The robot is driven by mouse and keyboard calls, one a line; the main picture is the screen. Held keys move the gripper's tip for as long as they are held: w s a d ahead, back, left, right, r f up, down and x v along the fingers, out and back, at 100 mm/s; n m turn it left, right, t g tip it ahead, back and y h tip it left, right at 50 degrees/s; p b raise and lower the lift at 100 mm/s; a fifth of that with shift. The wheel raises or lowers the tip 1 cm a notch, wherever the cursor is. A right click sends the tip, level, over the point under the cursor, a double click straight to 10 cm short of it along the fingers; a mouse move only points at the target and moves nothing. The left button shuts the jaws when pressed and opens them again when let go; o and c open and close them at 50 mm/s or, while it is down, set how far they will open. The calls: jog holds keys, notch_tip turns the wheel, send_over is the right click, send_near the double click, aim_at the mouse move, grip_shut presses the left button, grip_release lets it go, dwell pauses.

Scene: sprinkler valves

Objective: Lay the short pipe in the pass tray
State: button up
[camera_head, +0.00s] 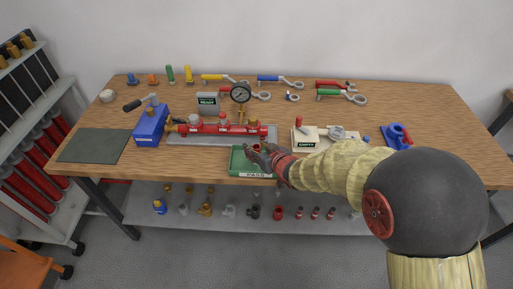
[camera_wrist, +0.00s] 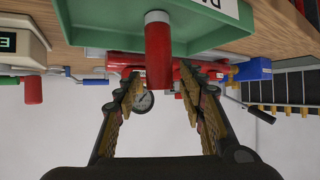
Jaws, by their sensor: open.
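The green pass tray (camera_head: 236,163) sits at the front edge of the bench, with a white PASS label on its front. It also shows in the upside-down wrist view (camera_wrist: 105,38). A short red pipe (camera_wrist: 158,52) is against the tray in that view, its free end reaching between my fingertips. In the head view only a bit of red (camera_head: 257,148) shows at the tray. My gripper (camera_head: 254,153) is over the tray, reaching in from the right. In the wrist view my gripper (camera_wrist: 157,88) is open, with gaps on both sides of the pipe.
A red valve manifold (camera_head: 220,128) with a pressure gauge (camera_head: 240,93) stands just behind the tray. A blue vise (camera_head: 150,125) is to the left, a cream box (camera_head: 304,138) to the right. Several wrenches lie along the back. The dark mat (camera_head: 94,145) is bare.

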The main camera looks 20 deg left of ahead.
jog(key=shift+r, duration=0.2)
jog(key=shift+s+d+r, duration=0.15)
jog(key=shift+d, duration=0.05)
jog(key=p+v, duration=0.3)
jog(key=v, duration=0.8)
jog(key=shift+s, duration=0.2)
jog(key=shift+d, duration=0.25)
